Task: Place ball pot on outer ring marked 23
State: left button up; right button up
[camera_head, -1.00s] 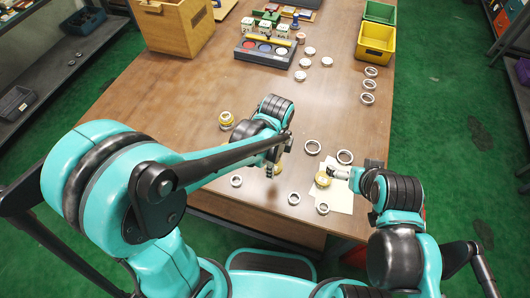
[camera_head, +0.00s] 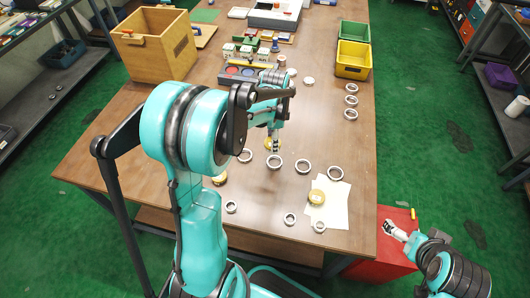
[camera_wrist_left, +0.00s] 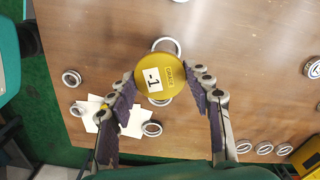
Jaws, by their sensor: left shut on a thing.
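My left gripper (camera_head: 274,138) is shut on a gold ball pot (camera_wrist_left: 161,78) with a white "-1" label, seen between its fingers in the left wrist view. In the head view this pot (camera_head: 271,145) hangs just behind a silver ring (camera_head: 274,163). More large rings (camera_head: 302,167) (camera_head: 335,173) lie to its right, and one (camera_head: 245,156) to its left. In the left wrist view, one ring (camera_wrist_left: 166,46) shows partly behind the pot. I cannot read a 23 on any ring. My right gripper (camera_head: 396,232) is beyond the table's right edge; its jaw state is unclear.
Small rings (camera_head: 231,206) (camera_head: 290,218) lie near the front. A wooden box (camera_head: 155,62) and yellow bin (camera_head: 353,64) stand farther back.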

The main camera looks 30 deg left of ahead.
pick_arm(q)
jog(key=b, duration=0.3)
send_over(244, 155)
notch_tip(244, 155, down, 7)
jog(key=shift+w+d, duration=0.1)
jog(key=shift+w, duration=0.05)
notch_tip(244, 155, down, 4)
jog(key=shift+f+b, duration=0.1)
jog(key=shift+b, duration=1)
jog(key=o, duration=0.8)
jog(key=shift+f, duration=0.1)
jog(key=o, duration=0.4)
jog(key=shift+o, duration=0.2)
